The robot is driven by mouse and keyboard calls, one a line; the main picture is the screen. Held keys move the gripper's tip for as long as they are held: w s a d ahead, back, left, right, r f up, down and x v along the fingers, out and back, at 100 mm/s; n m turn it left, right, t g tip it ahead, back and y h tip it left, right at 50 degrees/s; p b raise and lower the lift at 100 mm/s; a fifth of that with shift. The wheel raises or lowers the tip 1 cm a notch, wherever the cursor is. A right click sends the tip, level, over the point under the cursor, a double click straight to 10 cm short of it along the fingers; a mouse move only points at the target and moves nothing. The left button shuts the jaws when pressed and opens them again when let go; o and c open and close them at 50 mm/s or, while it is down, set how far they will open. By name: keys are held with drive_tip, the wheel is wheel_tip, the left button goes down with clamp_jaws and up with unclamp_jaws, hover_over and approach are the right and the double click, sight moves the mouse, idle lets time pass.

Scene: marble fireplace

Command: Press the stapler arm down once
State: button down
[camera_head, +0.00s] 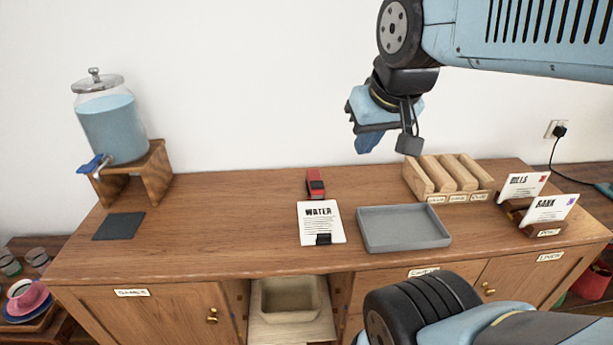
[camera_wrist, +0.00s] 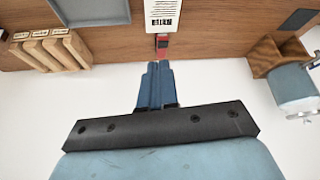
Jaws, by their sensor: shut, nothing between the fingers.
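The red and black stapler (camera_head: 315,183) sits on the wooden cabinet top (camera_head: 230,225), toward the back and just behind a sheet headed WATER (camera_head: 321,215). Its red end also shows in the wrist view (camera_wrist: 162,42), just past my fingertips in the picture. My gripper (camera_head: 368,142) is in the air above and to the right of the stapler, apart from it. In the wrist view its blue fingers (camera_wrist: 156,68) are together with nothing between them. Part of the stapler's far end is hard to make out in the wrist view.
A grey tray (camera_head: 447,236) lies right of the sheet. A wooden slotted rack (camera_head: 417,182) and letter holders (camera_head: 544,229) stand farther right. A water dispenser (camera_head: 113,127) on a wooden stand (camera_head: 155,177) is at the left, with a dark mat (camera_head: 119,226) before it.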

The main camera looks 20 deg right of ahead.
drive_tip(key=m+g, duration=0.2)
drive_tip(key=g, duration=0.2)
hover_over(317, 184)
drive_tip(key=s, duration=0.1)
wheel_tip(317, 184, down, 18)
drive_tip(key=r, duration=0.1)
drive_tip(key=shift+s+a+f, duration=0.1)
drive_tip(key=shift+f, duration=0.15)
drive_tip(key=shift+w+f, duration=0.2)
drive_tip(key=shift+f, duration=1.55)
drive_tip(key=shift+w+f, duration=0.15)
drive_tip(key=shift+f, duration=1.55)
